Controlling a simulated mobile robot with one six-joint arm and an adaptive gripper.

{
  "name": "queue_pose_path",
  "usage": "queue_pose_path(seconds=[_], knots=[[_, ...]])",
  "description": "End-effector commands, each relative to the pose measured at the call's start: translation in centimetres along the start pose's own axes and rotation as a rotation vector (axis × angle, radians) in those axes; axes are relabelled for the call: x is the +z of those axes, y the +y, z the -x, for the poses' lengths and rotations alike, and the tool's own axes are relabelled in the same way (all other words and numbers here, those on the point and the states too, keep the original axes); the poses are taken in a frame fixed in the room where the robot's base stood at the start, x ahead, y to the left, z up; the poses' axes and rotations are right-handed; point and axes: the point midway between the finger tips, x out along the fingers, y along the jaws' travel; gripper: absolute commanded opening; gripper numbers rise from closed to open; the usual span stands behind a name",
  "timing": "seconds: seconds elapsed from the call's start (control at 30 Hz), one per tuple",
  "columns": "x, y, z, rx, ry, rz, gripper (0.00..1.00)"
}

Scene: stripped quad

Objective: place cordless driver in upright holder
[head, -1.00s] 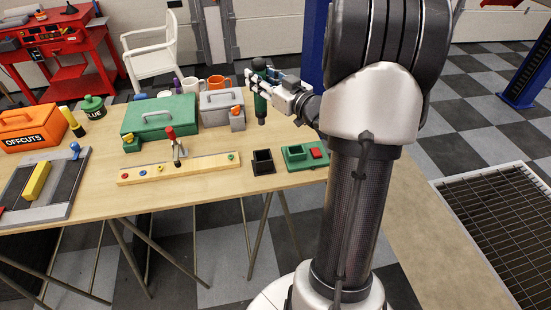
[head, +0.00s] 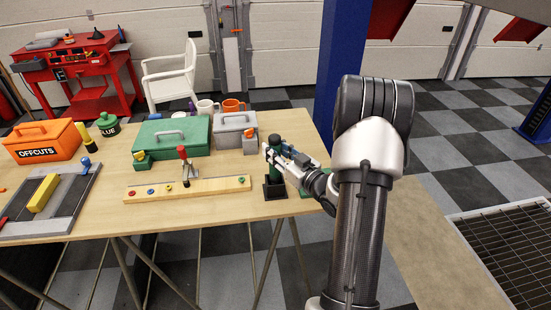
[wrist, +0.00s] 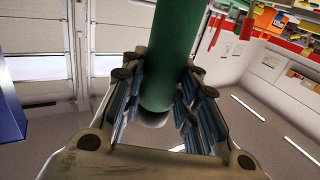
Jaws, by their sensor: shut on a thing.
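The black square upright holder (head: 274,192) stands near the table's front edge, directly under the driver. The driver's lower end meets the holder's opening in the head view; I cannot tell how deep it is inside.
A wooden strip (head: 200,188) with a red-handled clamp lies to the left. A grey toolbox (head: 232,132) and a green case (head: 172,136) stand behind. The table's front edge is close.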

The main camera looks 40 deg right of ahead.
Motion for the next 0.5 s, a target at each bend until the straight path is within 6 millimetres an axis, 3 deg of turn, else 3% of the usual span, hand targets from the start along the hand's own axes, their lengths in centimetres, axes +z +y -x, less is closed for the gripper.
queue_pose_path(seconds=[0.03,0.13,0.5], knots=[[1.2,0.0,0.0,0.000,0.000,-0.002,0.00],[2.2,0.0,0.0,0.001,0.001,-0.001,0.00],[2.5,0.0,0.0,0.000,0.002,0.001,0.00]])
